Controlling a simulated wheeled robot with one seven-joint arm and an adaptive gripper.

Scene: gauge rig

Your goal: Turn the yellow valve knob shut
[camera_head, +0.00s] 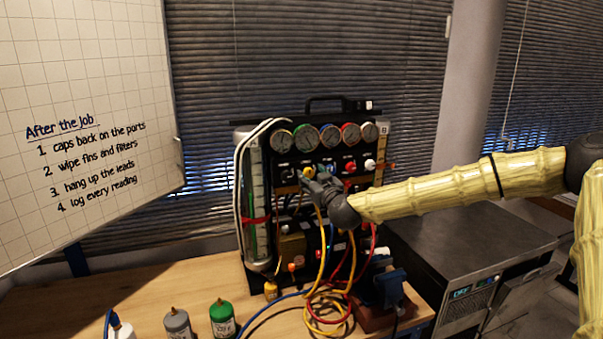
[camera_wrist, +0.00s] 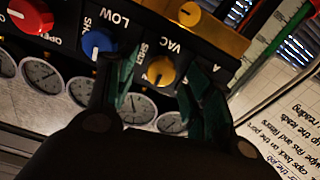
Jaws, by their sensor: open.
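The yellow valve knob (camera_wrist: 160,70) is on the black panel beside the label VAC, with a pale pointer mark on its face. In the head view the yellow knob (camera_head: 309,171) shows just above my gripper (camera_head: 320,185), which reaches in from the right. In the wrist view my gripper (camera_wrist: 162,84) is open, one finger on each side of the knob. Gaps appear between the fingers and the knob; I cannot tell whether either touches it. Part of the lettering around the knob is hidden by the fingers.
A blue knob (camera_wrist: 98,43) and a red knob (camera_wrist: 30,15) share the panel row. Several round gauges (camera_head: 306,137) sit above it. Yellow, red and blue hoses (camera_head: 327,312) hang below. Grey (camera_head: 177,324) and green (camera_head: 222,319) bottles stand on the bench.

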